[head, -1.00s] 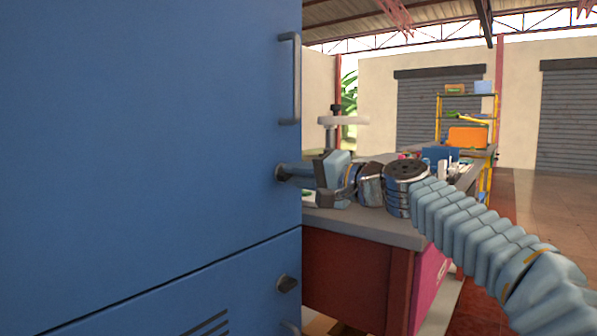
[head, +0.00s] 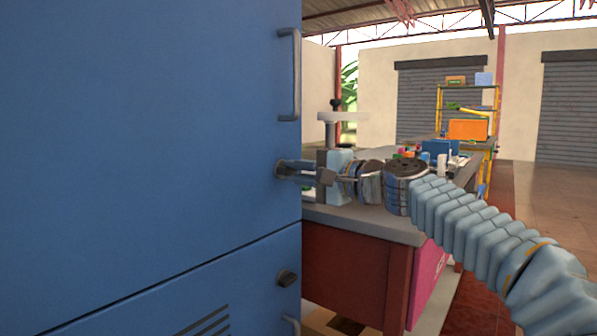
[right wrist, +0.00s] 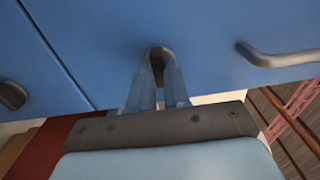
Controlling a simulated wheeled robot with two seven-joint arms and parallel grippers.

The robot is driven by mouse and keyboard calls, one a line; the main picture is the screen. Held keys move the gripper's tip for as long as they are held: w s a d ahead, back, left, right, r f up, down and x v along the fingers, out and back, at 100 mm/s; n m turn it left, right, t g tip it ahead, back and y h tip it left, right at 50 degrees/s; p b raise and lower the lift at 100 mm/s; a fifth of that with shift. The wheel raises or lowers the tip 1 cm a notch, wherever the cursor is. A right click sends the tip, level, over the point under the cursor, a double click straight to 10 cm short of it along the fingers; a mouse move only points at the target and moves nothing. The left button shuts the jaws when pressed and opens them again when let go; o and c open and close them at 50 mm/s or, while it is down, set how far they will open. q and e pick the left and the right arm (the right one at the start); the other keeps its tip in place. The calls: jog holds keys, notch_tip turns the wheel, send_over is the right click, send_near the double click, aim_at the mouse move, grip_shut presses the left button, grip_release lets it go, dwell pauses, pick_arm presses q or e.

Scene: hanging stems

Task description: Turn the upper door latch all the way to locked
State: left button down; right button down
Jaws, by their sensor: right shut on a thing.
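The upper door latch (head: 281,169) is a small dark knob near the right edge of the tall blue upper door (head: 150,120), below its bar handle. My right gripper (head: 296,169) reaches it from the right and is shut on it. In the right wrist view the latch (right wrist: 158,54) sits between the two fingertips, which partly hide it; its exact turn angle is hard to tell. My left gripper is in neither view.
A grey bar handle (head: 296,75) is above the latch. A second dark latch (head: 287,277) is on the lower door. A workbench (head: 370,229) with clutter stands behind my right arm. Open floor lies at the right.

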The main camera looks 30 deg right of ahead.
jog(key=c, duration=1.1)
grip_release()
jog(key=b+v, duration=0.1)
jog(key=v, duration=1.3)
